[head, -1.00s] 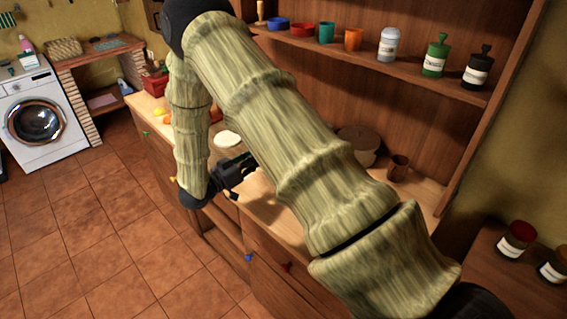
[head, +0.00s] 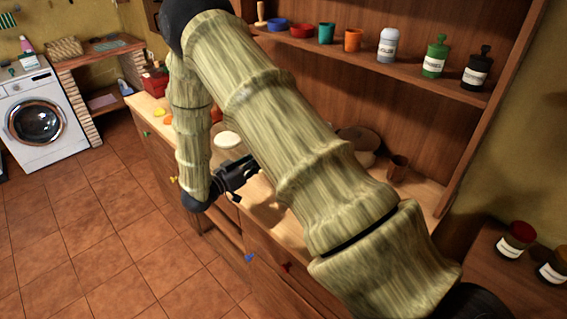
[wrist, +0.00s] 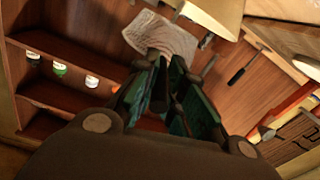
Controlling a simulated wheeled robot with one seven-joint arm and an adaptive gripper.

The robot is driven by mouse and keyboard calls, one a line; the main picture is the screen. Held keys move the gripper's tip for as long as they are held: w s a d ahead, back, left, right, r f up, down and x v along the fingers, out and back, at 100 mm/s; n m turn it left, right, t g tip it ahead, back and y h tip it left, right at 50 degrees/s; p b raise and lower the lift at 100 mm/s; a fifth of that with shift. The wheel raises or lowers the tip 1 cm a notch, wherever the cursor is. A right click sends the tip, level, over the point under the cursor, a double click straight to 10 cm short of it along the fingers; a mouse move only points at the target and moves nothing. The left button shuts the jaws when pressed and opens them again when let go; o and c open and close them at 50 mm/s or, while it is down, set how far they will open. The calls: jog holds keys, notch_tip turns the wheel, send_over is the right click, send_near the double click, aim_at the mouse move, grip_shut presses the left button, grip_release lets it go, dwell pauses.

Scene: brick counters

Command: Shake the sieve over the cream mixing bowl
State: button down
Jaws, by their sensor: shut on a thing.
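My gripper (head: 240,174) is low over the near edge of the wooden counter in the head view. In the wrist view my gripper (wrist: 168,80) is shut on a thin dark handle. A grey, mesh-like piece, seemingly the sieve (wrist: 158,34), shows just beyond the fingertips. A cream curved shape, possibly the mixing bowl (wrist: 216,14), is cut off by the top edge, close to the mesh. I cannot tell whether the mesh is over it. In the head view my arm hides the sieve. A pale round thing (head: 228,140) stands on the counter behind my gripper.
A brown bowl (head: 358,141), partly behind my arm, and a brown cup (head: 398,168) stand on the counter to the right. A shelf (head: 400,76) above holds cups and bottles. Yellow pieces and a red container (head: 155,85) are at the far left end. The tiled floor is clear.

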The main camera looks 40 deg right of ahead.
jog(key=shift+s, duration=0.25)
dwell(2.7)
jog(key=shift+r+p, duration=1.05)
jog(key=shift+r, duration=0.95)
